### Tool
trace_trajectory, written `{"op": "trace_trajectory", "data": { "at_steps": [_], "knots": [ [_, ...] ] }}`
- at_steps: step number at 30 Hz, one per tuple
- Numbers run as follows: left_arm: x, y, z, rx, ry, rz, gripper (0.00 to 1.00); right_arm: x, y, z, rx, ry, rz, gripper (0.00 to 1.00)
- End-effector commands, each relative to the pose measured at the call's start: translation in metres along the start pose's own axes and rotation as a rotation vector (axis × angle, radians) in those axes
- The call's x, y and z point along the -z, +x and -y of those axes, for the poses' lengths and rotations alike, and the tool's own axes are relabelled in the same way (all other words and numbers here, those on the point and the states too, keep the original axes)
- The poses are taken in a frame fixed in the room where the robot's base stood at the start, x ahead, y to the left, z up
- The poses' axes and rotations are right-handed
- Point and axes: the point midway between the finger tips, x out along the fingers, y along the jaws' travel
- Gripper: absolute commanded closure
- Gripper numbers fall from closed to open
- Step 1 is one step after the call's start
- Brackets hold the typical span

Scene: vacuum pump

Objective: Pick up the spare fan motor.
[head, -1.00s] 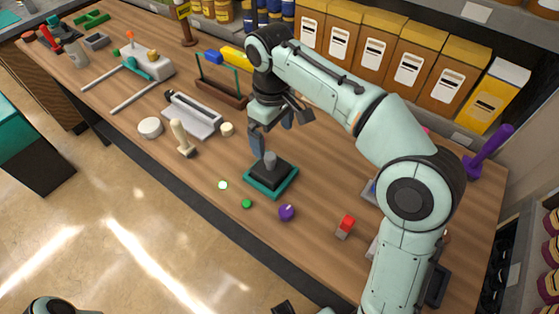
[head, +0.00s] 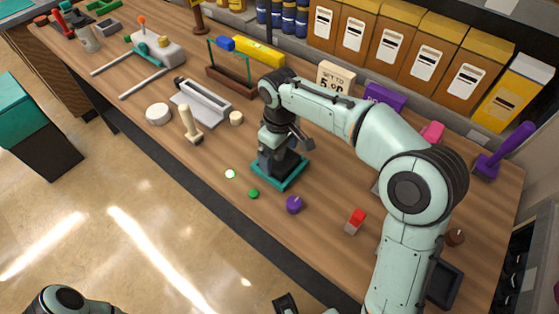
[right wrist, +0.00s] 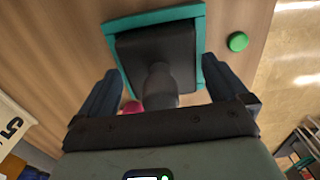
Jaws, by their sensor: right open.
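The fan motor, a dark block with a grey round stub on top, sits on a teal square base (head: 267,180) near the table's front edge. In the right wrist view the motor (right wrist: 150,52) and its stub show between my fingers, with the teal base (right wrist: 203,28) around it. My right gripper (head: 280,160) is open and pointed down over the motor, with one finger on each side of the stub. In the head view it hides most of the motor. I cannot tell whether the fingers touch it. A dark part at the bottom edge may be my left gripper (head: 285,304).
A wooden mallet-like tool (head: 190,125) and a pale disc (head: 158,114) stand left. Boxes (head: 370,40) line the back.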

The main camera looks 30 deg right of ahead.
Motion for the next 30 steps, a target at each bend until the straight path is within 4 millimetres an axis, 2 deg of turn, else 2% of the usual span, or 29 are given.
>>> {"op": "trace_trajectory", "data": {
  "at_steps": [3,9,16,25,30],
  "knots": [
    [0.0,0.002,0.001,0.0,0.0,0.001,0.57,-0.001,0.008,0.0,0.0,0.0,0.002,0.0],
    [0.0,0.001,0.001,0.0,0.0,0.0,0.57,0.0,0.007,0.0,0.0,0.0,0.0,0.0],
    [0.0,0.001,0.001,0.0,0.0,0.0,0.57,0.0,0.007,0.0,0.0,0.0,0.0,0.75],
    [0.0,0.001,0.0,0.0,0.0,0.0,0.57,0.0,0.004,0.0,-0.001,0.0,-0.004,0.76],
    [0.0,-0.002,-0.001,0.0,0.0,-0.001,0.57,0.001,-0.008,0.0,-0.002,0.0,-0.007,0.76]
  ]
}}
